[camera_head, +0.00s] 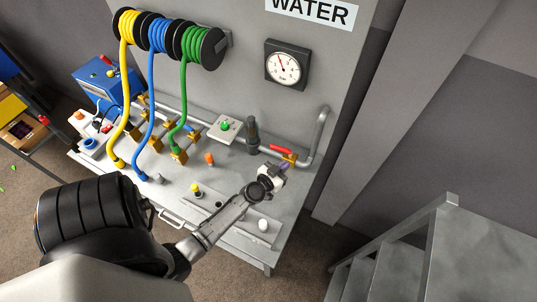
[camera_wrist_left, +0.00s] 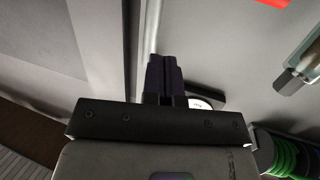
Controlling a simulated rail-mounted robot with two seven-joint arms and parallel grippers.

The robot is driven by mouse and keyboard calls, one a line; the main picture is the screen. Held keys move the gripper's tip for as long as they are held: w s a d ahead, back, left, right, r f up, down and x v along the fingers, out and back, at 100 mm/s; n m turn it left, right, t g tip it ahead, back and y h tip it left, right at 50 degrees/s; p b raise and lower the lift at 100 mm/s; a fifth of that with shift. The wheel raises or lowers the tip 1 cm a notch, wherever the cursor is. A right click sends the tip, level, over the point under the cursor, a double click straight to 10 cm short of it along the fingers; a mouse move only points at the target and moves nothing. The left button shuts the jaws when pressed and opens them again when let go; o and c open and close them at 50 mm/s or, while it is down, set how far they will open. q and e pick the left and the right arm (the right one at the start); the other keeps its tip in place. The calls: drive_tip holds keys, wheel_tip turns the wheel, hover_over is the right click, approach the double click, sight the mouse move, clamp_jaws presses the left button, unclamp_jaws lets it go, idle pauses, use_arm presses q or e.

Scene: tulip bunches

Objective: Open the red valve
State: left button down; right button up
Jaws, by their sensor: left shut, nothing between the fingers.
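The red valve shows in the head view as a red lever handle (camera_head: 281,149) on a brass body (camera_head: 290,157), fitted on the grey pipe at the back right of the bench. My left gripper (camera_head: 283,168) is just in front of and below the valve, apart from the handle as far as I can tell. Its dark fingers (camera_wrist_left: 164,76) are shut together with nothing between them in the left wrist view. A red piece (camera_wrist_left: 272,2), seemingly the handle, is cut off at that view's top right edge. My right gripper is not in view.
The grey pipe (camera_head: 322,130) rises right of the valve. A dark cylindrical fitting (camera_head: 252,134) stands to its left, and a pressure gauge (camera_head: 286,64) hangs above. Yellow, blue and green hoses (camera_head: 184,105) are further left. A metal staircase (camera_head: 400,245) stands at right.

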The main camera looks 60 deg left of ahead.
use_arm(q)
drive_tip(key=s+a+f+n+g+y, duration=0.2)
drive_tip(key=s+f+n+g+y, duration=0.25)
drive_tip(key=s, duration=0.35)
drive_tip(key=b, duration=0.4)
approach(275, 149)
drive_tip(key=shift+n+t+y, duration=0.25)
drive_tip(key=shift+t+y, duration=0.1)
drive_tip(key=x, duration=0.5)
drive_tip(key=f+x, duration=0.1)
drive_tip(key=x, duration=0.1)
drive_tip(key=shift+a+f, duration=0.1)
drive_tip(key=shift+a, duration=0.05)
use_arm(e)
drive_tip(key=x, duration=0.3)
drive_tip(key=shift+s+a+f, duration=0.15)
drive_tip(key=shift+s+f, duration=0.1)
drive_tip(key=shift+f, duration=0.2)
use_arm(q)
drive_tip(key=shift+w, duration=0.1)
